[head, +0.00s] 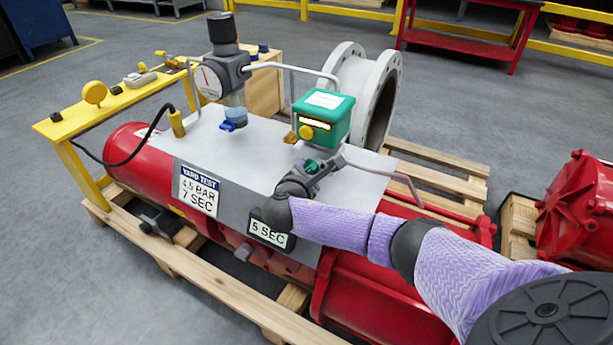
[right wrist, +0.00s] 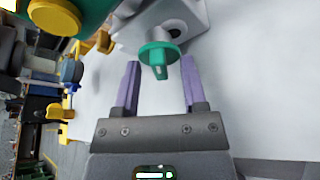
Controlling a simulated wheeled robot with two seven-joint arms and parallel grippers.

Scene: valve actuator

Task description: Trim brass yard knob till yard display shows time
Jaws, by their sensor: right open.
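My right gripper (head: 318,168) is over the actuator's grey top plate. In the right wrist view its two purple fingers (right wrist: 162,88) are apart, with nothing between the tips. A green knob (right wrist: 160,58) on a grey fitting is just beyond and between the fingertips; it also shows in the head view (head: 311,166). A small brass-coloured knob (head: 291,137) is by the green box (head: 322,118). The display (head: 268,232) reads 5 SEC, partly covered by my right arm. The yard test sign (head: 199,190) reads 4.5 BAR, 7 SEC. My left gripper is not in view.
A regulator with a gauge (head: 208,82) and a blue-handled valve (head: 234,119) stands left of the green box. A yellow stand (head: 100,112) is farther left. A grey flanged pipe (head: 348,75) is behind. The red actuator (head: 132,148) rests on a wooden pallet (head: 180,264).

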